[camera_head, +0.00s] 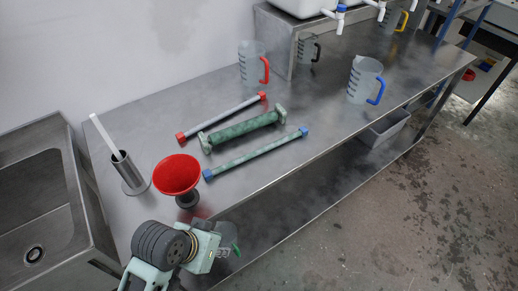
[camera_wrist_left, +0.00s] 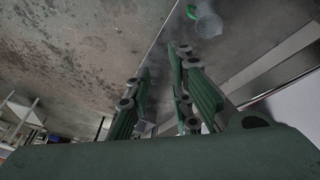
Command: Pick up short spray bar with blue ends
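The short spray bar with blue ends (camera_head: 256,153) lies flat on the steel table, nearest its front edge of three bars, with a greenish tube. My left gripper (camera_head: 229,243) is at the bottom of the head view, in front of the table edge and apart from the bar. In the left wrist view its green fingers (camera_wrist_left: 163,88) stand apart with nothing between them. The bar cannot be made out in the left wrist view. My right gripper is in neither view.
A thick green bar (camera_head: 242,131) and a red-ended bar (camera_head: 221,118) lie behind the blue-ended one. A red funnel (camera_head: 177,174) stands left of it. Jugs with red (camera_head: 251,65) and blue (camera_head: 363,80) handles stand farther back. A sink (camera_head: 40,205) is at left.

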